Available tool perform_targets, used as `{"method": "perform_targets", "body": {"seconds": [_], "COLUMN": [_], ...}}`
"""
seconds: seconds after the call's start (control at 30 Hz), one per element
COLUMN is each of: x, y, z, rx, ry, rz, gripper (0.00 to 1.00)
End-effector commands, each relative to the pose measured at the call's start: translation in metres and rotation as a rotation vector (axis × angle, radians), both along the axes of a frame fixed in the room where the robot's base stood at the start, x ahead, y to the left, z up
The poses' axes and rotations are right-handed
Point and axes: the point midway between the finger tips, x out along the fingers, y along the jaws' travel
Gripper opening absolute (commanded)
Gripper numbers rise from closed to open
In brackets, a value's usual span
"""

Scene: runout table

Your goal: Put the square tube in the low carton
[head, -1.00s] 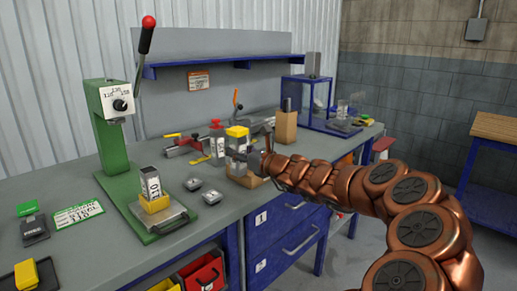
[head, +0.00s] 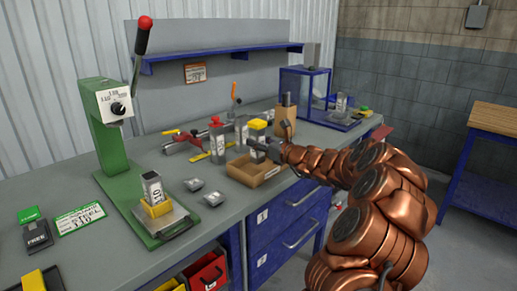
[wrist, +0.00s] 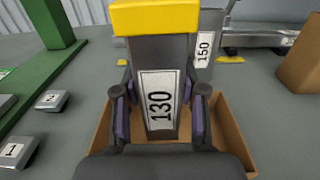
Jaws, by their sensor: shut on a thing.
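A grey square tube with a yellow cap (head: 258,125) is in my gripper (head: 262,147). In the wrist view the tube (wrist: 158,55) stands upright between both fingers and bears a 130 label. The low carton (head: 268,181) is an open brown tray on the bench. In the wrist view its walls (wrist: 236,142) show on both sides of the tube.
A brown wooden block (head: 284,122) stands to the right. Small numbered grey pieces (head: 214,198) lie left, beside the green lever press (head: 118,150). A blue-framed case (head: 303,93) stands farther back.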

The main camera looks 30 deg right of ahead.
Motion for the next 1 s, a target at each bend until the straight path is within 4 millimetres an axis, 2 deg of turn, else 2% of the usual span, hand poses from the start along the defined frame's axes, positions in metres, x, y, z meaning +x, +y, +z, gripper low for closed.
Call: {"method": "perform_targets", "body": {"seconds": [0.1, 0.4, 0.9, 0.93, 1.0], "x": [0.002, 0.001, 0.001, 0.001, 0.001], "y": [-0.006, -0.006, -0.006, -0.006, -0.006], "z": [-0.001, -0.035, -0.039, -0.038, -0.038], "rx": [-0.001, -0.001, 0.000, 0.000, 0.000], "ry": [0.003, 0.001, 0.000, 0.000, 0.000], "rz": [0.000, -0.001, 0.000, 0.000, 0.000], "gripper": [0.01, 0.01, 0.01, 0.44, 0.51]}}
